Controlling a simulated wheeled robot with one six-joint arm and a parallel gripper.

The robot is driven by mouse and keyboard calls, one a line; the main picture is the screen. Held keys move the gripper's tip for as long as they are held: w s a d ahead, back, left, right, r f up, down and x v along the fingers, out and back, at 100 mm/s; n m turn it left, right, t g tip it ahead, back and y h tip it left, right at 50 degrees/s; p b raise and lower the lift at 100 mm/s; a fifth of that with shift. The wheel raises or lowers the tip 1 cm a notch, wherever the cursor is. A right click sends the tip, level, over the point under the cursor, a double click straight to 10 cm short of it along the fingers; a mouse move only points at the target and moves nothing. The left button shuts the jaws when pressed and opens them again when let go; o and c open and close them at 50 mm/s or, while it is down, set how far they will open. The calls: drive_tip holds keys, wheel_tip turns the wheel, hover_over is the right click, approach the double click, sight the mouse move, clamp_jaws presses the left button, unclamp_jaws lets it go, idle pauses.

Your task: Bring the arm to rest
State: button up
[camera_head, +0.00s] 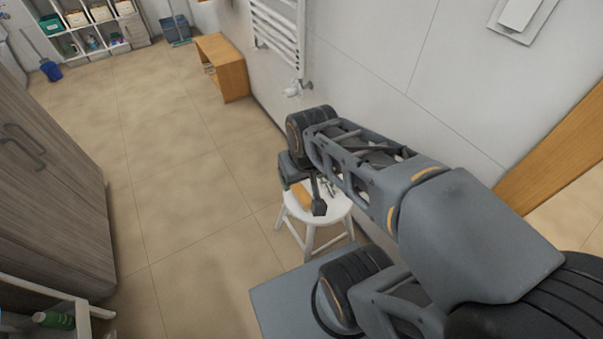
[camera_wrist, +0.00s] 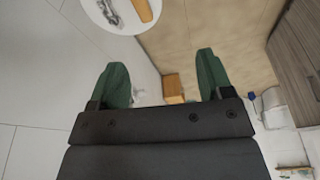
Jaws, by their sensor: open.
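My gripper (camera_wrist: 162,80) is open, with its two green fingers wide apart and nothing between them in the wrist view. In the head view my arm stretches forward from the lower right, and its wrist end hangs over or in front of a white stool (camera_head: 337,211). The fingertips are hard to make out there. The stool also shows at the top of the wrist view (camera_wrist: 126,24), apart from the fingers. On it lie an orange-brown block-like item (camera_head: 302,193) and a grey metallic item (camera_wrist: 110,12).
A towel rail (camera_head: 278,32) hangs on the wall beyond my wrist. A wooden bench (camera_head: 236,82) stands along that wall. A wooden cabinet (camera_head: 50,190) is at the left, and a shelf with boxes (camera_head: 97,45) at the back. The tiled floor between is clear.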

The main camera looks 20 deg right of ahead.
wheel_tip(320, 180, up, 18)
drive_tip(key=p, duration=1.7)
drive_tip(key=shift+a+r+t, duration=0.15)
drive_tip(key=shift+a+t, duration=0.15)
drive_tip(key=shift+s, duration=0.1)
